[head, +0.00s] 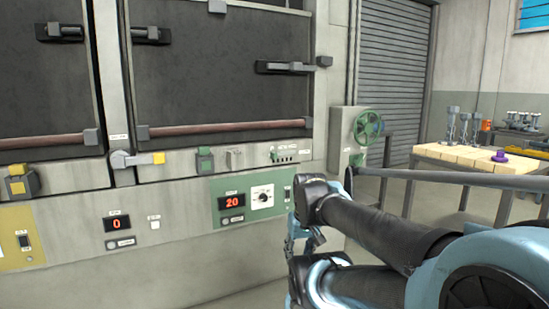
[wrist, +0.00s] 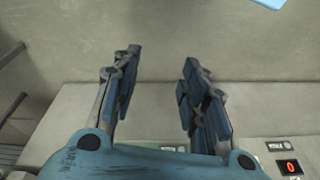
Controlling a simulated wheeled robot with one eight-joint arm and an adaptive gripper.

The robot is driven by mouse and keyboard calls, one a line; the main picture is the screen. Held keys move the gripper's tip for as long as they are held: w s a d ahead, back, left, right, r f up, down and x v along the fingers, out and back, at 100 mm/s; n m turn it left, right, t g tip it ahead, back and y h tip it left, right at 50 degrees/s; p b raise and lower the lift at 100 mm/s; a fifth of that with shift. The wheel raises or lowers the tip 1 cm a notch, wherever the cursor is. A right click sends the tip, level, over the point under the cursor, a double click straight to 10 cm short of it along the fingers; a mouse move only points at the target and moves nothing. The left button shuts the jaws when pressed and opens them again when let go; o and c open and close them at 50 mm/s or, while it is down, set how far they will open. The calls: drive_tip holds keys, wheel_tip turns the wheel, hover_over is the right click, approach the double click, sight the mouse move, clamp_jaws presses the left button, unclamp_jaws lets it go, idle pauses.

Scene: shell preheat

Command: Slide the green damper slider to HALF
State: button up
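A small green piece (head: 272,157) sits at the left end of a short marked scale (head: 287,156) on the ledge below the right oven door; it looks like the damper slider, but its labels are too small to read. A larger green block (head: 205,160) is mounted on the same ledge further left. My gripper (wrist: 162,56) is open and empty in the wrist view, its two blue-grey fingers apart over a plain pale surface. In the head view it is low, right of the green control panel, mostly hidden by my arm. The slider cannot be made out in the wrist view.
The green panel (head: 225,217) has a display reading 20 and a dial. A grey rail (head: 460,180), a green handwheel (head: 367,127) and a table (head: 480,160) with metal parts stand to the right.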

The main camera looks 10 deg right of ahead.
drive_tip(key=w+a+r+n+t+y, duration=0.1)
drive_tip(key=w+a+r+t+y, duration=0.15)
drive_tip(key=w, duration=0.35)
drive_tip(key=w+a+r+n+t+y, duration=0.1)
drive_tip(key=w+a+r+n+y, duration=0.15)
drive_tip(key=w, duration=0.45)
drive_tip(key=t, duration=1.1)
approach(276, 154)
drive_tip(key=shift+m, duration=0.25)
drive_tip(key=x, duration=0.9)
drive_tip(key=shift+w+a, duration=0.2)
drive_tip(key=shift+w, duration=0.1)
drive_tip(key=shift+c, duration=0.6)
clamp_jaws()
